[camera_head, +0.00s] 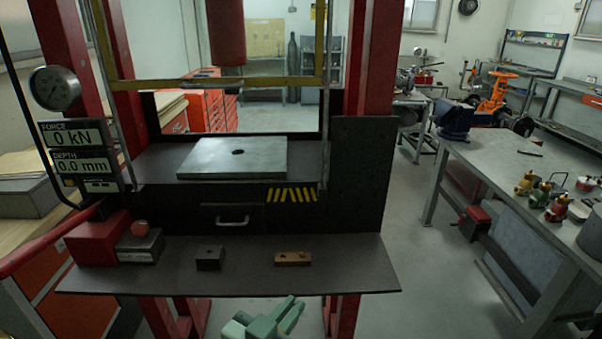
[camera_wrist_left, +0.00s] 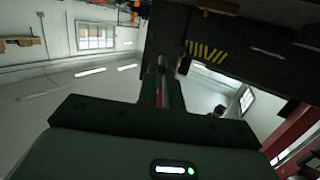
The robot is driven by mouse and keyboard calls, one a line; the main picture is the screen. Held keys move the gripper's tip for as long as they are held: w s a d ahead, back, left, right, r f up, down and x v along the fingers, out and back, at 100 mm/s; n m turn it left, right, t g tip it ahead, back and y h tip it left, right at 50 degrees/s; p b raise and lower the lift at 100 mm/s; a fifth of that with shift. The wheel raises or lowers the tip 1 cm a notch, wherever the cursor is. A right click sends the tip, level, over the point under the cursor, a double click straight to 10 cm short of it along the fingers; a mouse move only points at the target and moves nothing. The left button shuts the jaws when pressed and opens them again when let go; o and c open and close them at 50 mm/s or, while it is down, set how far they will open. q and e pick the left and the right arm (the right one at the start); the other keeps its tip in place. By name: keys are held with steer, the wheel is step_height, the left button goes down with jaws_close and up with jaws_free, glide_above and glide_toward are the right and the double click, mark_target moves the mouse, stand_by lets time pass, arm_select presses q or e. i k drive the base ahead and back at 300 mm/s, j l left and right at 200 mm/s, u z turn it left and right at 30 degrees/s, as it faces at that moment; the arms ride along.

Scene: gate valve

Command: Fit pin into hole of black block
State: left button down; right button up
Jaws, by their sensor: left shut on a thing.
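A small black block (camera_head: 209,258) sits on the dark shelf at the front of the press; a hole in its top is only faintly visible. My left gripper (camera_head: 291,308) is low at the bottom middle of the head view, below the shelf's front edge and to the right of the black block, apart from it. Its pale green fingers are close together. In the left wrist view a small greyish piece, apparently the pin (camera_wrist_left: 184,65), shows at the fingertips; its shape is mostly hidden. My right gripper is out of view.
On the shelf (camera_head: 345,277) are a brass block with holes (camera_head: 293,259), a red box (camera_head: 98,240) and a grey box with a red button (camera_head: 140,245). A steel plate (camera_head: 245,160) lies on the press bed above. The shelf's right end is bare.

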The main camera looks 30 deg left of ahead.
mark_target(208, 257)
steer(key=i+l+u, duration=0.65)
steer(key=k+u, duration=0.1)
steer(key=u, duration=0.45)
